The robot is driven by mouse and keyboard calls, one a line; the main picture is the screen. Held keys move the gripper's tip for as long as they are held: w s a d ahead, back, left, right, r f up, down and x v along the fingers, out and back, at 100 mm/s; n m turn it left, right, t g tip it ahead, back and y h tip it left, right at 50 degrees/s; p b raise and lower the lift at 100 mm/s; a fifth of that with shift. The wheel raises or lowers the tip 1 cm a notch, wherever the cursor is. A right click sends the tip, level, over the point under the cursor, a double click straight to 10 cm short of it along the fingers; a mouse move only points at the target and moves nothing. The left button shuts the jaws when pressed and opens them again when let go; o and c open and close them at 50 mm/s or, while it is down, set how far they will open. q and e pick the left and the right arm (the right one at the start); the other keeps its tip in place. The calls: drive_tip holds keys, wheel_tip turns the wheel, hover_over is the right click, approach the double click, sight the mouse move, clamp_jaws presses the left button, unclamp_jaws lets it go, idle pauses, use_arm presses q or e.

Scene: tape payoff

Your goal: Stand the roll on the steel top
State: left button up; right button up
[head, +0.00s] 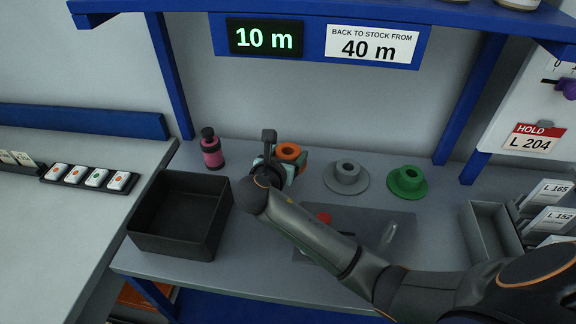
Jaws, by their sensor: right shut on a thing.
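My right gripper (270,160) is over the back of the grey bench top (285,288), shut on the orange roll (289,151). The roll shows its round face and dark centre hole beside the fingers; its lower part is hidden by my gripper and wrist. I cannot tell whether it touches the top. A grey roll-like piece (347,172) and a green one (408,180), each with a wide round base, stand to the right. My left gripper is not in view.
A black open bin (181,213) and a pink bottle (211,150) stand left of my gripper. A darker plate (390,222) lies mid-bench, partly under my forearm, with a small red piece (324,217). Grey trays with cards (490,229) stand at right. A blue shelf (340,10) overhangs.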

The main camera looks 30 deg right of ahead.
drive_tip(key=shift+w+d+f, duration=0.25)
drive_tip(key=shift+w+f, duration=0.4)
drive_tip(key=shift+f, duration=0.15)
drive_tip(key=shift+f+b, duration=0.35)
drive_tip(key=shift+f, duration=1.2)
drive_tip(key=shift+f, duration=0.1)
drive_tip(key=o, duration=1.4)
drive_tip(key=p+v, duration=0.1)
drive_tip(key=v, duration=1.1)
